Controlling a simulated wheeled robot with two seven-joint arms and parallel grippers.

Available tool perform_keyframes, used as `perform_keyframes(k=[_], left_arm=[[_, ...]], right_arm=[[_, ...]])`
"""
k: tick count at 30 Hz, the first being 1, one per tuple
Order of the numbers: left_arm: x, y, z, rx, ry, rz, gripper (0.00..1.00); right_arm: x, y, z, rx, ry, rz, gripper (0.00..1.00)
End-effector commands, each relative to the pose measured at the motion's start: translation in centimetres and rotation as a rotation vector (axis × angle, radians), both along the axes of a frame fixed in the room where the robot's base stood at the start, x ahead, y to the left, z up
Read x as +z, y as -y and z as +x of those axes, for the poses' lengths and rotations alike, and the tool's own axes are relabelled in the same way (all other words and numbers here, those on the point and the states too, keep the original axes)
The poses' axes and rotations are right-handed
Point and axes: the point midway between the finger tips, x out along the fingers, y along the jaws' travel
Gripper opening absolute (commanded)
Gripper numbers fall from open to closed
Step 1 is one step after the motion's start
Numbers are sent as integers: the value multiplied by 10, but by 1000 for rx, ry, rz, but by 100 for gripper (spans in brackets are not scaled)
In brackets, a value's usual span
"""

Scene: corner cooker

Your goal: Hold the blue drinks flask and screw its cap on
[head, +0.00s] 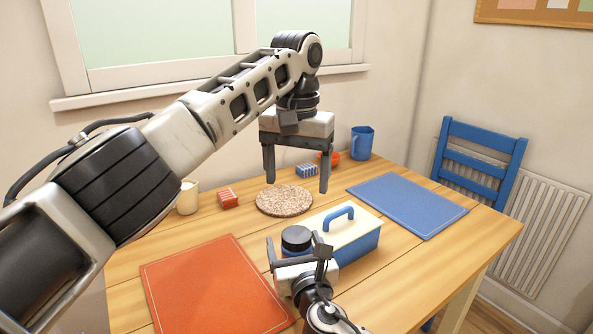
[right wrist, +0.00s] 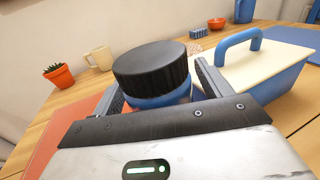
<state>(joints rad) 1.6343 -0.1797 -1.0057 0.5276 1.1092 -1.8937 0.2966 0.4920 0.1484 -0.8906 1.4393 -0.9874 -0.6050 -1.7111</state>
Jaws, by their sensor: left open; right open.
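The blue flask (head: 289,251) stands on the table beside the lunch box, with a black ribbed cap (head: 296,236) sitting on its top. In the right wrist view the cap (right wrist: 150,68) covers the flask's mouth, with a blue band (right wrist: 163,101) of the flask below; I cannot tell whether it is screwed tight. My right gripper (head: 295,249) is open, with one finger on each side of the flask; contact cannot be told. My left gripper (head: 297,183) is open and empty, pointing down, higher than the cap and behind it. The lower flask is hidden by my right gripper.
A blue lunch box (head: 358,246) with a cream lid and blue handle stands close right of the flask. An orange mat (head: 210,285), a blue mat (head: 408,204), a cork trivet (head: 284,200), a cream mug (head: 188,198) and a blue mug (head: 362,143) are around.

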Motion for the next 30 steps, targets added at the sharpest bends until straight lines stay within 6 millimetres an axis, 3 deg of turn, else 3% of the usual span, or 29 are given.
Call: perform_keyframes(k=[5, 18, 24, 30], left_arm=[[6, 0, 0, 0, 0, 0, 77], [10, 0, 0, 0, 0, 0, 77], [10, 0, 0, 0, 0, 0, 77], [10, 0, 0, 0, 0, 0, 77]], right_arm=[[0, 6, -25, 1, -3, -1, 77], [-1, 30, -124, 1, -4, -2, 77], [-1, 36, -147, 0, -3, -2, 77], [0, 38, -153, -1, -1, -1, 77]])
